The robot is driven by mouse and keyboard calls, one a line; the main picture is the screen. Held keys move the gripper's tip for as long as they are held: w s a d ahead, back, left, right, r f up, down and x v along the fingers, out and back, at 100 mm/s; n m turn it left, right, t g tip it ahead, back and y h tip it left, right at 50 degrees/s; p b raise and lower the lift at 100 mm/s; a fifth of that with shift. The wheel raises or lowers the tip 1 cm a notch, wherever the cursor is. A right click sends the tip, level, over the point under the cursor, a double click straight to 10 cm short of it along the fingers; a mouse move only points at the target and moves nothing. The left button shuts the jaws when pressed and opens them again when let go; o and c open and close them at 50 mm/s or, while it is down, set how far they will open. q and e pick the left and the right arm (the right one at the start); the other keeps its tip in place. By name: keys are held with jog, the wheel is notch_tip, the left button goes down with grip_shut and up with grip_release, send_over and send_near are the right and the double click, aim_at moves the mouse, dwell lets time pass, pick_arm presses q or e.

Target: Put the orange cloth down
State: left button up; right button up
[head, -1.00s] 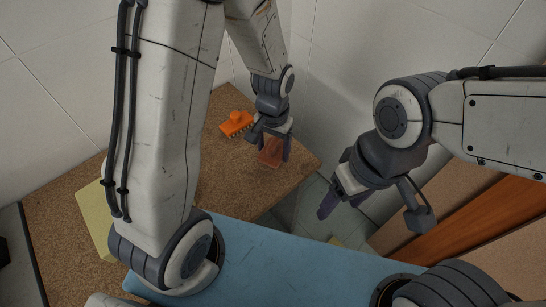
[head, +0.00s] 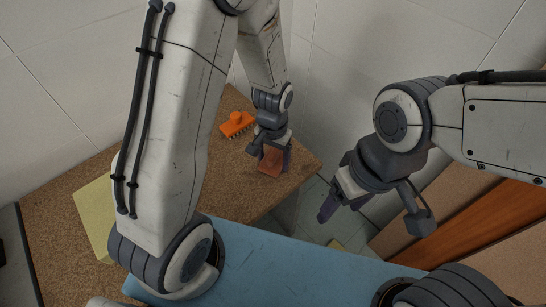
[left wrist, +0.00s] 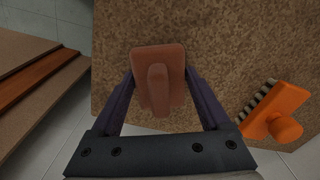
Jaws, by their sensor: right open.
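The orange cloth (head: 270,162) is a dull reddish-orange pad with a raised ridge down its middle. It also shows in the left wrist view (left wrist: 173,62). My left gripper (head: 269,157) has its fingers against the cloth's two side edges, with the cloth between the fingertips (left wrist: 160,77). The cloth is low at the front part of the brown speckled table top (head: 215,178); I cannot tell whether it touches the surface. My right gripper (head: 368,218) is open and empty, out to the right beyond the table's edge.
A bright orange brush (head: 236,124) with a knob and dark bristles lies behind and left of the cloth; it also shows in the left wrist view (left wrist: 277,113). A yellow sheet (head: 93,215) lies at the table's left. The table top between them is clear. Tiled walls stand behind.

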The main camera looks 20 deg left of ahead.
aim_at(274, 153)
pick_arm(q)
jog(key=shift+s+f, duration=0.1)
jog(key=shift+f, duration=0.05)
jog(key=shift+r+p, duration=0.3)
jog(key=shift+r, duration=0.05)
notch_tip(274, 153, up, 12)
jog(key=p, duration=0.2)
jog(key=shift+d+f+p, duration=0.1)
jog(key=shift+f+p, duration=0.1)
jog(key=shift+p, duration=0.1)
jog(key=s+d+r+m, duration=0.2)
jog(key=s+d+r, duration=0.1)
jog(key=s, duration=0.5)
jog(key=s+d+r+m+h, duration=0.1)
jog(key=s+d+r+m, duration=0.2)
jog(key=s, duration=0.6)
notch_tip(274, 153, up, 2)
jog(key=shift+s+d+r, duration=0.1)
jog(key=shift+s+d, duration=0.15)
jog(key=shift+d, duration=0.4)
notch_tip(274, 153, up, 13)
jog(key=p, duration=1.3)
